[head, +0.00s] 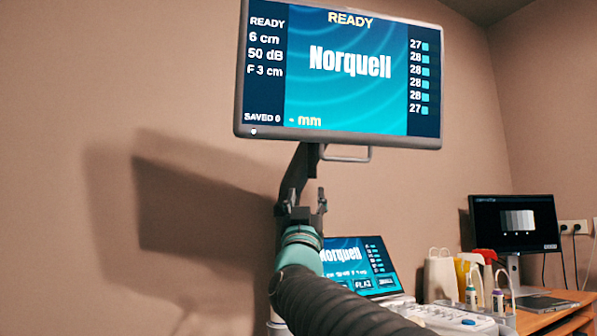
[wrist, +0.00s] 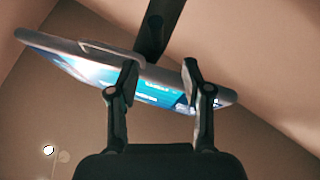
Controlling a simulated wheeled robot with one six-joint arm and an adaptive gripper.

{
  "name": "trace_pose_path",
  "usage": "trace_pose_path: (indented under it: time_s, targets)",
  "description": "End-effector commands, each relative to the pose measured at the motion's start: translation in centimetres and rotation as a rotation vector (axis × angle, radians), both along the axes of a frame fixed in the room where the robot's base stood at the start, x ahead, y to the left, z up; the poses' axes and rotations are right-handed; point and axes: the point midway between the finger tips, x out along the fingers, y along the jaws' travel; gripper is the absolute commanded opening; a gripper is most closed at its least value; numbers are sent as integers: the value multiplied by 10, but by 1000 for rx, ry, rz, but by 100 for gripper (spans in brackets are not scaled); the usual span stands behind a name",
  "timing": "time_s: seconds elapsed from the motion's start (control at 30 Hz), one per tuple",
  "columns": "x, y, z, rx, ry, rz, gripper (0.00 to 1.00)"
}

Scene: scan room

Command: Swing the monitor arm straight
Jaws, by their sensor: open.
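The large monitor (head: 340,72) hangs high in the head view, its screen lit with "READY" and "Norquell". It is carried by a dark monitor arm (head: 300,165) that slants down and left from below it. A grey loop handle (head: 348,158) sits under the monitor's lower edge. My gripper (head: 303,197) is open below the monitor and appears in front of the lower monitor arm. In the wrist view the monitor (wrist: 60,58), its handle (wrist: 110,50) and the monitor arm (wrist: 158,28) lie beyond my open fingers (wrist: 160,76).
A lower console screen (head: 360,265) stands behind my arm. The wall left of the monitor is bare apart from shadows.

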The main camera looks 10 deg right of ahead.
Motion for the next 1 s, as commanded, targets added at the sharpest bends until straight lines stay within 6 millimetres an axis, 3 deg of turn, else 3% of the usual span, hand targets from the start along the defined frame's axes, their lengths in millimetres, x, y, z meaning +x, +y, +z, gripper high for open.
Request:
trace_pose_path:
  time_s: [0.23, 0.7, 1.0]
  targets:
    - [9, -5, 18, 10, -36, -25, 50]
    - [65, -24, 78, 9, -36, -24, 50]
    - [88, -31, 100, 10, -34, -23, 50]
